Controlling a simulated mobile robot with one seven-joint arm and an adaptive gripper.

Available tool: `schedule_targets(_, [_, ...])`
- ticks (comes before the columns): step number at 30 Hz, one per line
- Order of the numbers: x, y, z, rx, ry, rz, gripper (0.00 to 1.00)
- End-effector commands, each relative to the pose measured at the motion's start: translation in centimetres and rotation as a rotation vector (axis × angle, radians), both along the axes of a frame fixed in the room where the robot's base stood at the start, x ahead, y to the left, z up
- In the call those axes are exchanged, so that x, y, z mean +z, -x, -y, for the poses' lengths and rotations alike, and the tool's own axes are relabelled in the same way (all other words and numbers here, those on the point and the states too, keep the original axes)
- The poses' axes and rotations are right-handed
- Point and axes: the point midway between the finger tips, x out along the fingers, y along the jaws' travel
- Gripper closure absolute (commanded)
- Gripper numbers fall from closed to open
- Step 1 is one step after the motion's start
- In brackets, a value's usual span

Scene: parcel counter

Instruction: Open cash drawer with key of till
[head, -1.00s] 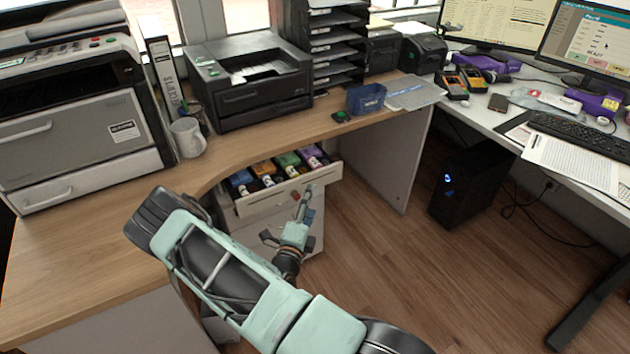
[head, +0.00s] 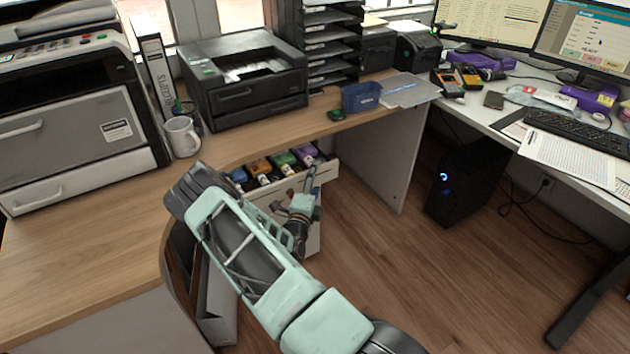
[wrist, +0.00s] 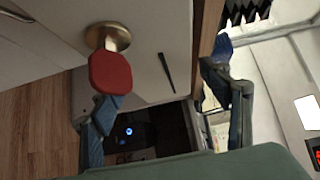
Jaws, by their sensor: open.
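In the wrist view a key with a flat red head (wrist: 110,73) sits at a round brass lock (wrist: 108,37) on a pale panel (wrist: 150,35), which has a dark slot. In the head view a white drawer (head: 265,198) under the wooden desk stands partly open, with several coloured items in its compartments; my arm covers part of it. My gripper (head: 297,190) is in front of this drawer. In the wrist view my gripper (wrist: 165,88) is open and empty. One finger overlaps the red head's lower edge; I cannot tell whether they touch.
The wooden desk (head: 70,245) curves close beside my arm. A mug (head: 182,137) and a printer (head: 245,85) stand on it. A computer tower (head: 468,182) stands on the floor at the right. Open floor lies between it and my arm.

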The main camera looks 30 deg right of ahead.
Motion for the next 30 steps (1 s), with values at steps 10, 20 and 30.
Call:
schedule_targets(10, [0.01,0.02,-0.03,0.000,-0.001,0.001,0.53])
schedule_targets(20, [0.01,0.03,-0.04,0.000,-0.001,0.001,0.89])
schedule_targets(30, [-0.02,0.04,-0.09,0.000,-0.001,0.001,0.91])
